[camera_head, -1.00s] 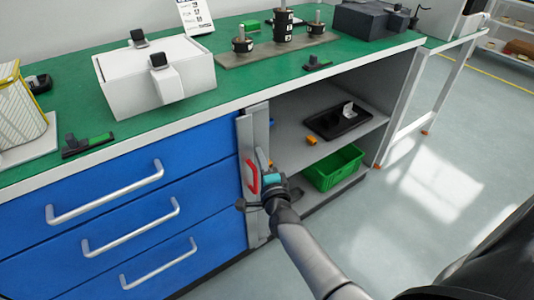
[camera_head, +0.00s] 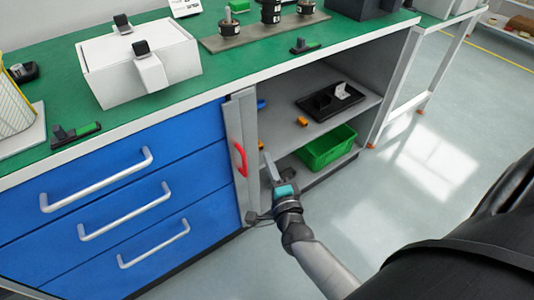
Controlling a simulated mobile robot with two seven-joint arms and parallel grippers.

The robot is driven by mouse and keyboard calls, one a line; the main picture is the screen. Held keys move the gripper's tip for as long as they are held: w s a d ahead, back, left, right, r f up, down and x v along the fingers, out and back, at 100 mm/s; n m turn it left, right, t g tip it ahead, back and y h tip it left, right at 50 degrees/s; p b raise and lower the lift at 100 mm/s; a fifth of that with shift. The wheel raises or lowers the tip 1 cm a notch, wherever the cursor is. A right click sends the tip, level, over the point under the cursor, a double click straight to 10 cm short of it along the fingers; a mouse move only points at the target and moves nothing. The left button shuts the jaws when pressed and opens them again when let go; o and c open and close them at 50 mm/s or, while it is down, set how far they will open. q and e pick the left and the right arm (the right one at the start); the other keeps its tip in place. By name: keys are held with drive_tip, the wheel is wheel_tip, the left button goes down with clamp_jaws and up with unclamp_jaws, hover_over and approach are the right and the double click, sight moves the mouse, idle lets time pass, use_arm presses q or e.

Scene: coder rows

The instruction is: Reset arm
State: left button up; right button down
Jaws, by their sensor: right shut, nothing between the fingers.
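My right arm comes in from the lower right, and its gripper (camera_head: 267,165) points up in front of the open cabinet section. The gripper is shut and empty. It is just right of the grey cabinet door (camera_head: 235,135) with the red handle (camera_head: 240,159), apart from the handle in the picture. The door stands open at the left side of the cabinet opening. My left gripper is not in view.
The cabinet shelf (camera_head: 285,100) holds a black tray (camera_head: 318,104) and small orange blocks. A green crate (camera_head: 326,148) stands below. Blue drawers (camera_head: 60,226) with bar handles are at left. A white box (camera_head: 128,82) sits on the green worktop. The floor at right is clear.

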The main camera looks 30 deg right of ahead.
idle(0.5)
